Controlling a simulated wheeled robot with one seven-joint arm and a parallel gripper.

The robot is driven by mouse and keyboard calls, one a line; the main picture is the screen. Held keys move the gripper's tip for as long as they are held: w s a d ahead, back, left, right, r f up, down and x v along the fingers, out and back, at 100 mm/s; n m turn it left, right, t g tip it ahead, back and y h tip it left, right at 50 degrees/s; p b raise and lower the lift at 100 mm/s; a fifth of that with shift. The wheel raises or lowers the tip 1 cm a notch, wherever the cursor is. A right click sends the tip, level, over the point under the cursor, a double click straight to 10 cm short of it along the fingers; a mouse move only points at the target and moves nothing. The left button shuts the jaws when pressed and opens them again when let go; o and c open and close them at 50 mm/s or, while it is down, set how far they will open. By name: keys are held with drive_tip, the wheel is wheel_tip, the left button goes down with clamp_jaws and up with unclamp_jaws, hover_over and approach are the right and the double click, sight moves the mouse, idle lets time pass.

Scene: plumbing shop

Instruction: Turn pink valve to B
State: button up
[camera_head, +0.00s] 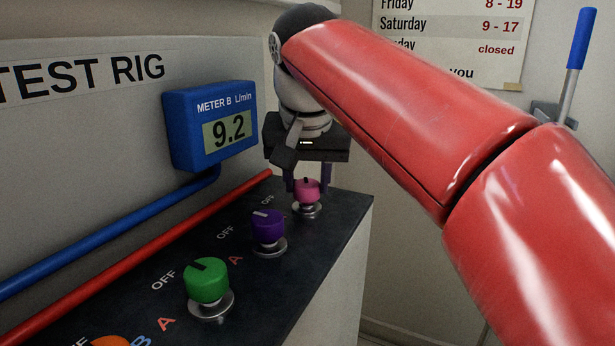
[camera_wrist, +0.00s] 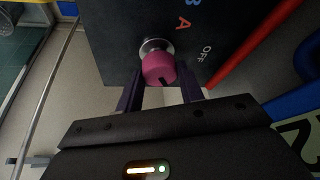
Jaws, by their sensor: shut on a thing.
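The pink valve (camera_head: 306,194) is at the far end of the row of knobs on the dark panel top. It also shows in the wrist view (camera_wrist: 156,67), with a dark mark on its side toward my gripper. Beside it in the wrist view the letters B, A and OFF are printed on the panel; B is cut by the top edge. My gripper (camera_head: 307,188) is over the pink valve, with one finger on each side, shut on it. In the wrist view the fingers (camera_wrist: 160,90) reach in from below; their exact contact is partly hidden.
A purple knob (camera_head: 267,228), a green knob (camera_head: 207,282) and an orange knob (camera_head: 112,341) stand nearer on the panel. A red pipe (camera_head: 165,247) and a blue pipe (camera_head: 110,232) run behind. The blue meter B (camera_head: 212,125) reads 9.2 L/min.

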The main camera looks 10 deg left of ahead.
drive_tip(key=shift+m, duration=0.3)
idle(0.4)
drive_tip(key=o, duration=1)
drive_tip(key=shift+v, duration=3.9)
drive_tip(key=shift+a, duration=0.15)
